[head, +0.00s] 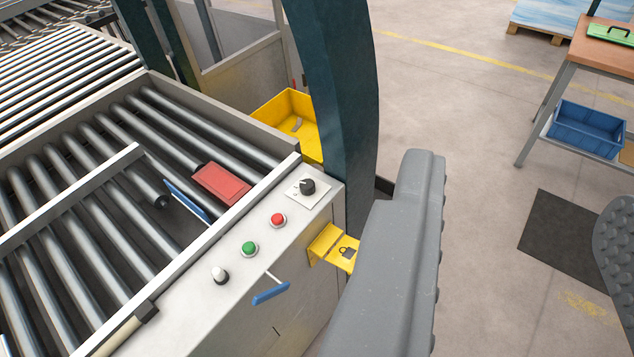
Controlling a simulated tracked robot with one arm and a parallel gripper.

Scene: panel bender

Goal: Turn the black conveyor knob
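The black knob (307,186) sits on a small white plate at the far right end of the conveyor's grey control panel (200,315). A red button (278,219), a green button (249,248) and a white-and-black knob (219,273) line up nearer to me on the same panel. My gripper (522,178) is open and empty, its two grey fingers wide apart. Its left finger is just right of the panel in the picture and the right finger is cut off by the frame edge. The black knob lies to the left of both fingers, outside the gap.
A yellow bracket with a padlock sign (335,247) juts from the panel's end. A blue-handled lever (270,292) sticks out of its front. A dark green post (335,90) rises behind. A red block (221,183) lies on the rollers. Open floor (460,130) is at right.

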